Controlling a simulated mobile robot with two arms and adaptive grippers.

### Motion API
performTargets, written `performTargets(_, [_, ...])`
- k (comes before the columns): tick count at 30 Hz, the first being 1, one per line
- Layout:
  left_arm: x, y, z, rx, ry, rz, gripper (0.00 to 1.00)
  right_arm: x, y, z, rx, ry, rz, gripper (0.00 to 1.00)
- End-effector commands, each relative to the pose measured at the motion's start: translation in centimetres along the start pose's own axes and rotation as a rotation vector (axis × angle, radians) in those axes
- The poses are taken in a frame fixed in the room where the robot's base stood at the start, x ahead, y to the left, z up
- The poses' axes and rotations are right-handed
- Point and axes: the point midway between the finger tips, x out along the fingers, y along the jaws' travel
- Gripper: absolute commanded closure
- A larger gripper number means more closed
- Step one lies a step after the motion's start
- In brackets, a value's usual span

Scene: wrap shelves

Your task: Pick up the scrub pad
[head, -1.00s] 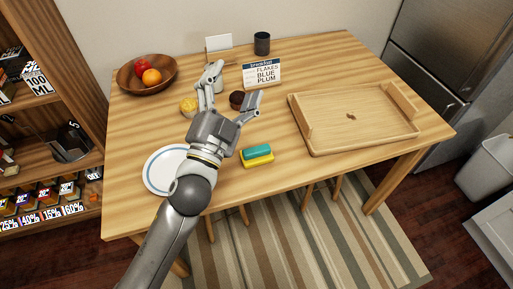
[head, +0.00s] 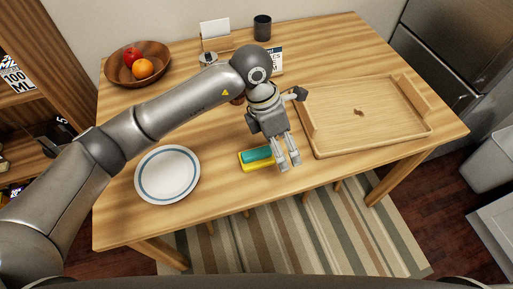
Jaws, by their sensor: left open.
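The scrub pad (head: 256,155), teal on top and yellow below, lies flat near the front edge of the wooden table. My left gripper (head: 289,164) points down, its fingers apart and empty, at the right end of the pad in the picture. One finger overlaps or nearly meets the pad's right end in this view; I cannot tell whether it touches or how high it is. My right gripper is not in view.
A white plate with a blue ring (head: 167,175) lies left of the pad. A wooden tray (head: 362,141) stands to the right. A fruit bowl (head: 120,74), a dark cup (head: 262,28) and a white card (head: 215,29) stand at the back. My left arm hides part of the middle.

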Motion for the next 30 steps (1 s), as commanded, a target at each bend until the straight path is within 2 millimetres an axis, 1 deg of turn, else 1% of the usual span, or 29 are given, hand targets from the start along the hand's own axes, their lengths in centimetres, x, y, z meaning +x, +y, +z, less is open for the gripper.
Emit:
performTargets(1, [-0.7,1.6,-1.2,-0.003,0.073,0.061,0.20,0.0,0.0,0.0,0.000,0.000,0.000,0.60])
performTargets(3, [-1.4,3.4,-2.8,-0.012,0.158,0.126,0.20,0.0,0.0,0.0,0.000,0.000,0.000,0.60])
performTargets(6, [-2.2,4.8,-4.2,-0.024,0.233,0.181,0.20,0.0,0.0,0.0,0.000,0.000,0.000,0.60])
performTargets(8, [-2.2,5.2,-4.7,-0.029,0.256,0.196,0.20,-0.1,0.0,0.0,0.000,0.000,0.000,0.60])
performTargets(11, [-1.0,5.6,-5.3,-0.031,0.269,0.202,0.20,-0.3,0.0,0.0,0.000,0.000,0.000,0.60])
performTargets(15, [1.1,6.0,-5.8,-0.032,0.266,0.199,0.20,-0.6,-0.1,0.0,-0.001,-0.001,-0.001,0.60])
performTargets(18, [2.2,6.2,-6.0,-0.031,0.264,0.200,0.20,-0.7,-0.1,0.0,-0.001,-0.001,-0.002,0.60])
performTargets(23, [3.2,6.3,-6.2,-0.031,0.265,0.200,0.20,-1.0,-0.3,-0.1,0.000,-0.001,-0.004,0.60])
performTargets(28, [5.7,6.2,-6.5,-0.031,0.264,0.197,0.20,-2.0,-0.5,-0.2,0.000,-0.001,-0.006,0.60])
performTargets(30, [6.7,6.5,-6.8,-0.031,0.264,0.198,0.20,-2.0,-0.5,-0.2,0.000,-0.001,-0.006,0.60])
